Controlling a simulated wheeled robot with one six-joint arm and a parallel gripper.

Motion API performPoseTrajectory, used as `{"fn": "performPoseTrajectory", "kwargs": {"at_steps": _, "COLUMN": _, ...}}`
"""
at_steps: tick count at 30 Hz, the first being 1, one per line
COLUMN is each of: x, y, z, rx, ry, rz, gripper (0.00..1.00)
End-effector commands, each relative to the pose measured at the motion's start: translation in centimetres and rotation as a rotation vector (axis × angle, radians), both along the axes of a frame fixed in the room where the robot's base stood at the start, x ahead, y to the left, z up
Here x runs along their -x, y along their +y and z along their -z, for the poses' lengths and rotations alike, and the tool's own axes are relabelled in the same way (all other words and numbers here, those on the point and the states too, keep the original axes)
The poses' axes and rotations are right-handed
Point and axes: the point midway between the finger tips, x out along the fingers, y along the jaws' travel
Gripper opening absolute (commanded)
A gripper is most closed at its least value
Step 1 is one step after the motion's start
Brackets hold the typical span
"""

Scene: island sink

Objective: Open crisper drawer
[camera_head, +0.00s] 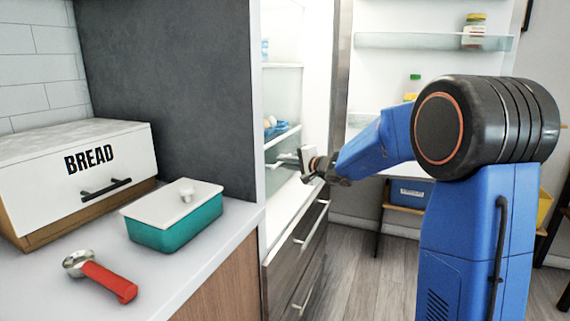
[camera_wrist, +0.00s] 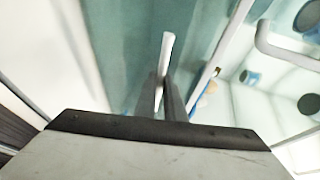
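The fridge stands open, with its inner shelves (camera_head: 283,135) in view and its door to the right. My gripper (camera_head: 305,162) reaches into the fridge opening at the height of the lower shelves. In the wrist view, the two dark fingers of my gripper (camera_wrist: 167,98) are close together, at a pale bar (camera_wrist: 168,50) that looks like a handle. Behind the bar is a translucent greenish panel (camera_wrist: 120,40), likely the crisper drawer front. Whether the fingers touch or grip the bar is not clear. My arm and wrist hide part of the fridge's lower inside.
Wood-fronted drawers (camera_head: 300,240) with bar handles lie below the fridge opening. The open door's shelf (camera_head: 430,41) holds a jar (camera_head: 474,31). On the counter at left are a bread box (camera_head: 60,170), a teal lidded dish (camera_head: 178,232) and a red-handled scoop (camera_head: 108,282).

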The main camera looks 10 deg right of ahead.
Motion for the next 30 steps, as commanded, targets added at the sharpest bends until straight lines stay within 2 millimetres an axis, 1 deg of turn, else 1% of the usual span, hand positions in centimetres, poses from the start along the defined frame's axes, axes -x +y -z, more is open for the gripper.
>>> {"fn": "performPoseTrajectory", "kwargs": {"at_steps": 5, "x": 0.1, "y": -0.2, "z": 0.0, "rx": 0.001, "ry": 0.001, "rz": 0.001, "gripper": 0.0}}
{"fn": "performPoseTrajectory", "kwargs": {"at_steps": 8, "x": 0.5, "y": -0.7, "z": 0.0, "rx": 0.0, "ry": 0.001, "rz": 0.002, "gripper": 0.0}}
{"fn": "performPoseTrajectory", "kwargs": {"at_steps": 11, "x": 1.2, "y": -1.7, "z": 0.0, "rx": -0.001, "ry": 0.001, "rz": 0.003, "gripper": 0.0}}
{"fn": "performPoseTrajectory", "kwargs": {"at_steps": 14, "x": 2.3, "y": -3.4, "z": 0.0, "rx": 0.0, "ry": 0.002, "rz": 0.004, "gripper": 0.0}}
{"fn": "performPoseTrajectory", "kwargs": {"at_steps": 17, "x": 3.8, "y": -5.4, "z": 0.0, "rx": 0.001, "ry": 0.0, "rz": 0.006, "gripper": 0.0}}
{"fn": "performPoseTrajectory", "kwargs": {"at_steps": 30, "x": 11.1, "y": -15.4, "z": 0.1, "rx": 0.0, "ry": 0.002, "rz": 0.006, "gripper": 0.0}}
